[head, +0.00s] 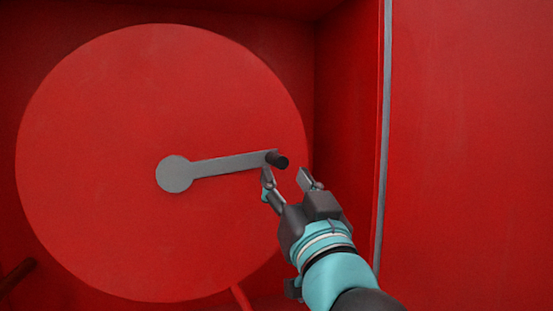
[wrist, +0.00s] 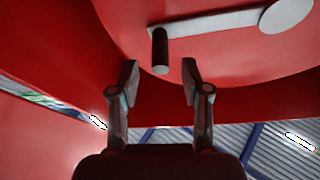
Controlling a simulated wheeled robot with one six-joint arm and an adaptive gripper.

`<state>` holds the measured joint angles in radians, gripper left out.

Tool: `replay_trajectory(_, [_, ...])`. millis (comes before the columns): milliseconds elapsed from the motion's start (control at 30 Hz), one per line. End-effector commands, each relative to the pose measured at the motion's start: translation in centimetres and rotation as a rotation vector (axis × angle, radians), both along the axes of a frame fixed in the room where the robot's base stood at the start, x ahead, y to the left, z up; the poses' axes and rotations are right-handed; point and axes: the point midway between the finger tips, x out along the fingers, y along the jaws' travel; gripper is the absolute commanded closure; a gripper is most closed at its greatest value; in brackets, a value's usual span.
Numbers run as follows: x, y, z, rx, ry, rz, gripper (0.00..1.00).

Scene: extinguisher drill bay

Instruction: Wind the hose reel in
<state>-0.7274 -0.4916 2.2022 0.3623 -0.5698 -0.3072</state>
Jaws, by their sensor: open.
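The red hose reel disc (head: 110,110) fills the left of the head view. A grey crank arm (head: 230,165) runs from its round hub (head: 174,174) to the right and slightly up. A dark handle knob (head: 278,159) sticks out at the crank's outer end. My gripper (head: 287,176) is open and empty, just below and to the right of the knob. In the wrist view the dark handle (wrist: 160,50) lies ahead, roughly between the lines of the two open fingers (wrist: 160,85), apart from them. Part of the hose (head: 241,297) shows below the disc.
The reel sits inside a red cabinet, with its side wall (head: 345,120) close on the right. A grey edge strip (head: 383,130) and a red panel (head: 470,150) stand farther right. A dark bar (head: 17,277) shows at lower left.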

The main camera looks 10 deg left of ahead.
Motion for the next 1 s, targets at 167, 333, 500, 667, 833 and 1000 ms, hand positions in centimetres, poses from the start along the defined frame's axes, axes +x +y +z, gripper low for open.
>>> replay_trajectory(167, [2.5, 1.4, 1.2, -0.002, 0.002, -0.001, 0.53])
replay_trajectory(333, [4.2, 2.4, 2.0, -0.002, 0.002, -0.001, 0.53])
replay_trajectory(500, [5.0, 2.8, 2.3, -0.001, 0.0, 0.0, 0.53])
replay_trajectory(667, [5.2, 2.9, 2.4, -0.001, 0.0, 0.0, 0.53])
replay_trajectory(833, [5.1, 2.9, 2.4, -0.001, 0.0, 0.0, 0.55])
replay_trajectory(1000, [5.1, 2.9, 2.4, -0.001, 0.0, 0.0, 0.97])
